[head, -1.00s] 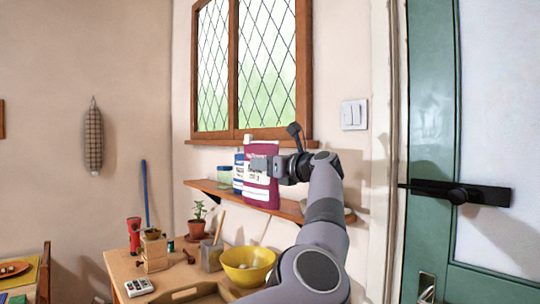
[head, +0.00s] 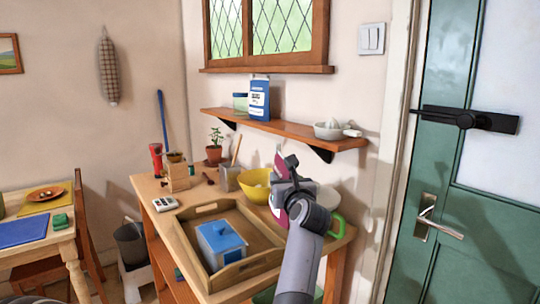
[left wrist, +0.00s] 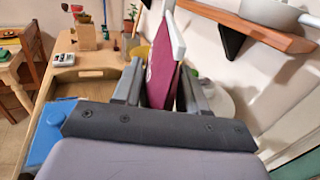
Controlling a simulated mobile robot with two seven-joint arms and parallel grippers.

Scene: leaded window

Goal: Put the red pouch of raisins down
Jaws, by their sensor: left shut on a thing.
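The red pouch of raisins (head: 279,214) is a dark red-purple packet with some white on it. My left gripper (head: 284,189) is shut on it and holds it upright near the right end of the wooden sideboard (head: 188,197), in front of the wall. The gripper hides much of it in the head view. In the left wrist view the pouch (left wrist: 161,76) stands between the two fingers. I cannot tell whether its bottom touches the sideboard top. My right gripper is in neither view.
On the sideboard, a tray (head: 262,258) holds a blue box (head: 221,243). A yellow bowl (head: 256,184) is left of the pouch; a green-handled thing (head: 338,223) is right of it. The wall shelf (head: 285,128) above holds a blue packet (head: 259,99) and a juicer (head: 333,131).

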